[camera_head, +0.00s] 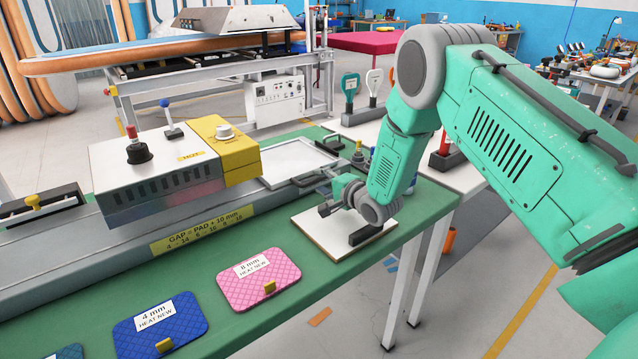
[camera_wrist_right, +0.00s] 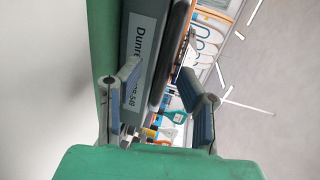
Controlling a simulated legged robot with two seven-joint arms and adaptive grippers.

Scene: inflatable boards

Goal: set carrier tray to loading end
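The carrier tray (camera_head: 288,165) looks like a pale flat plate in a grey frame. It lies on the press rail, to the right of the yellow block (camera_head: 228,150) of the heater head. My right gripper (camera_head: 326,200) hovers over the table's right end, fingers toward the left, just right of the tray. In the right wrist view my right gripper (camera_wrist_right: 162,72) shows its two fingers spread with nothing held between them. I cannot tell any contact with the tray. My left gripper is not in view.
A white board (camera_head: 318,235) with a black handle lies below my right gripper. A pink pad (camera_head: 259,279) and a blue pad (camera_head: 160,326) lie along the green table's front. The heater head (camera_head: 155,170) stands over the rail. A side table with upright tools is behind.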

